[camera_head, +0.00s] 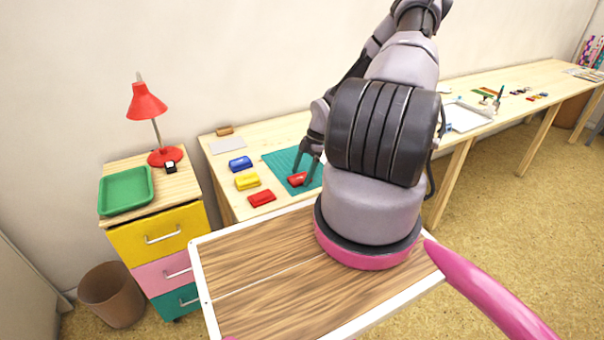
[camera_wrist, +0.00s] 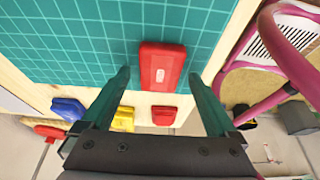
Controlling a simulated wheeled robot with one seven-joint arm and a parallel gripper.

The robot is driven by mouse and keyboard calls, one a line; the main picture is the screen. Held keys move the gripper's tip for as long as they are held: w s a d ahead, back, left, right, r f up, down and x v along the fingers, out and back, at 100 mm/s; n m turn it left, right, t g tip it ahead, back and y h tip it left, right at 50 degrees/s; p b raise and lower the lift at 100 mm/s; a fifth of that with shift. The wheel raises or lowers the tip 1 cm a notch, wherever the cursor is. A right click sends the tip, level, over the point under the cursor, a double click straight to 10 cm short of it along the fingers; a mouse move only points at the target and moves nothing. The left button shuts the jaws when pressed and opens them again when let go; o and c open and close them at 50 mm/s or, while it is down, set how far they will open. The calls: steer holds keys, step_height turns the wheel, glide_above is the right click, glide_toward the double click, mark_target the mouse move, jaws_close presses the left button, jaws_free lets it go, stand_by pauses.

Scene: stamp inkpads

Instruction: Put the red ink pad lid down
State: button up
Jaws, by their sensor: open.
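The red ink pad lid (camera_head: 297,179) lies on the green cutting mat (camera_head: 279,160); it also shows in the wrist view (camera_wrist: 162,68). My gripper (camera_wrist: 159,73) is open, with one finger on each side of the lid and gaps to both. In the head view my gripper (camera_head: 303,180) is low over the mat at the lid. Another red ink pad piece (camera_head: 261,198) lies on the bare wood left of the mat, and it shows below the lid in the wrist view (camera_wrist: 164,116).
A yellow ink pad (camera_head: 247,181) and a blue ink pad (camera_head: 240,163) lie in a row left of the mat. A drawer unit (camera_head: 160,237) with a green tray (camera_head: 125,191) and a red lamp (camera_head: 146,103) stands further left. The mat around the lid is mostly clear.

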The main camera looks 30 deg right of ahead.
steer(key=v, duration=1.2)
steer(key=s+a+r+m+h, duration=0.2)
steer(key=r+m, duration=0.2)
steer(key=r, duration=0.5)
steer(key=s+a+r+m+t+h, duration=0.1)
steer(key=s+a+r+m+h, duration=0.2)
steer(key=r, duration=0.5)
steer(key=a+r+m, duration=0.2)
steer(key=r+m, duration=0.3)
steer(key=r, duration=0.4)
steer(key=s+a+r+m+t+y, duration=0.1)
steer(key=s+a+r+m+t, duration=0.2)
steer(key=s+a+r+m, duration=0.2)
steer(key=s+a+r+m+t+y, duration=0.1)
steer(key=s+a+r+m+t, duration=0.2)
steer(key=s+r, duration=0.7)
steer(key=a+r+m, duration=0.1)
steer(key=a+m, duration=0.1)
steer(key=a, duration=0.2)
steer(key=shift+r+m+y, duration=0.3)
steer(key=shift+y, duration=0.1)
steer(key=shift+w+d, duration=0.1)
steer(key=shift+d, duration=0.05)
